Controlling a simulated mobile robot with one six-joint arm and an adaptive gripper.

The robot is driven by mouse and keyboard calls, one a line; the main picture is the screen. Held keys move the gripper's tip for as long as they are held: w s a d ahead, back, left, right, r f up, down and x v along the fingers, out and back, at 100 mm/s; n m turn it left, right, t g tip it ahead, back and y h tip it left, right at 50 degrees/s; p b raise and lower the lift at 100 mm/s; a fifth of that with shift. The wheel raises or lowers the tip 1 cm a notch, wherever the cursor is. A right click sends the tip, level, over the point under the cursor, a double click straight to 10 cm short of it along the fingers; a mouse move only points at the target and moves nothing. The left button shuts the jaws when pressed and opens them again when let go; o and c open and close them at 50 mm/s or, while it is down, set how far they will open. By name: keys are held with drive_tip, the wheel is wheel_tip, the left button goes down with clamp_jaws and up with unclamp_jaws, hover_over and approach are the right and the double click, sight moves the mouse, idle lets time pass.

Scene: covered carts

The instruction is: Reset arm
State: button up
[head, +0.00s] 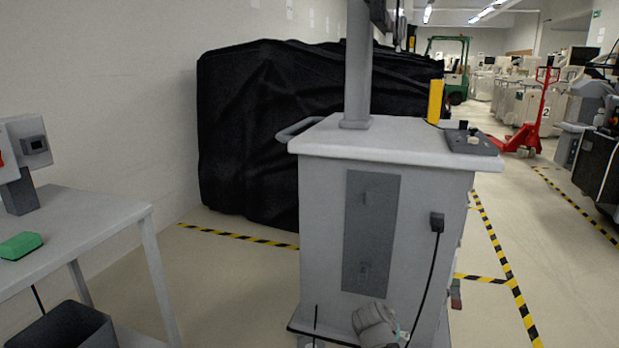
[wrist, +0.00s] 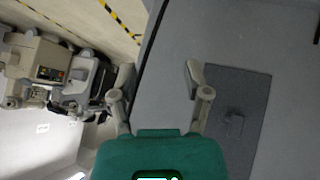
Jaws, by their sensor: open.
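My gripper (wrist: 158,80) shows in the wrist view with its two fingers spread apart and nothing between them. Behind the fingers lies the flat grey side of a cart, and its darker grey panel (wrist: 240,120) is to the right of the fingers. In the head view the same kind of grey cart (head: 320,230) stands in the middle, with a dark panel (head: 369,235) on its front. A rounded grey arm part shows low in front of this cart, and it looks like mine. The fingers cannot be made out in the head view.
A black-covered bulk (head: 250,140) stands behind the cart. A grey table (head: 90,220) with a green block (head: 20,246) is at the left, with a dark bin (head: 62,328) below. A red pallet jack (head: 530,125) stands at the right. Floor is open right of the cart.

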drive_tip(key=s+a+r+n+g+y+p, duration=0.45)
drive_tip(key=s+a+g+y+p, duration=0.2)
drive_tip(key=s, duration=0.25)
wheel_tip(320, 180, up, 37)
drive_tip(key=t+p, duration=0.1)
drive_tip(key=p, duration=3.7)
drive_tip(key=shift+w+d, duration=0.2)
drive_tip(key=shift+d, duration=0.25)
drive_tip(key=shift+h, duration=0.25)
